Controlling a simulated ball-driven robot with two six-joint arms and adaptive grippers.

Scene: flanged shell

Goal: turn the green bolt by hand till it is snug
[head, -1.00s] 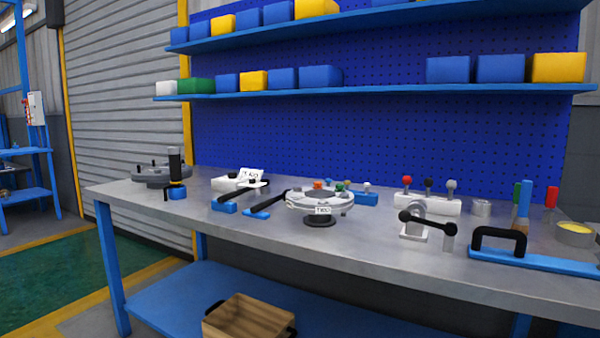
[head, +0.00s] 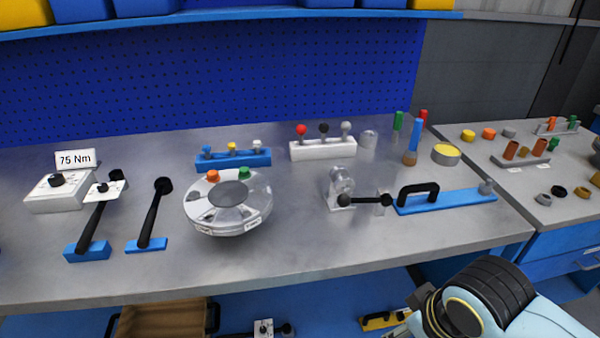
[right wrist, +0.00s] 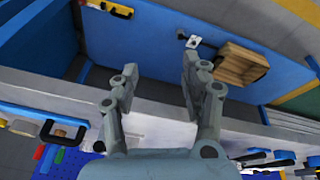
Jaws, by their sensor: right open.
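The green bolt (head: 243,173) stands on the top of the round flanged shell (head: 228,222), at its back right, beside an orange bolt (head: 213,176). The shell sits on the grey workbench in the head view. I cannot tell how deep the green bolt is seated. My right gripper (right wrist: 157,88) is open and empty in the right wrist view, out in front of the bench and well away from the shell. In the head view only part of my right arm shows at the lower right. My left gripper is not in view.
Two black-handled tools (head: 150,215) on blue holders stand left of the shell. A blue rack (head: 233,158) and a white rack (head: 322,149) stand behind it. A crank fixture (head: 341,188) and a blue plate with a black handle (head: 446,202) are to its right. The bench's front strip is clear.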

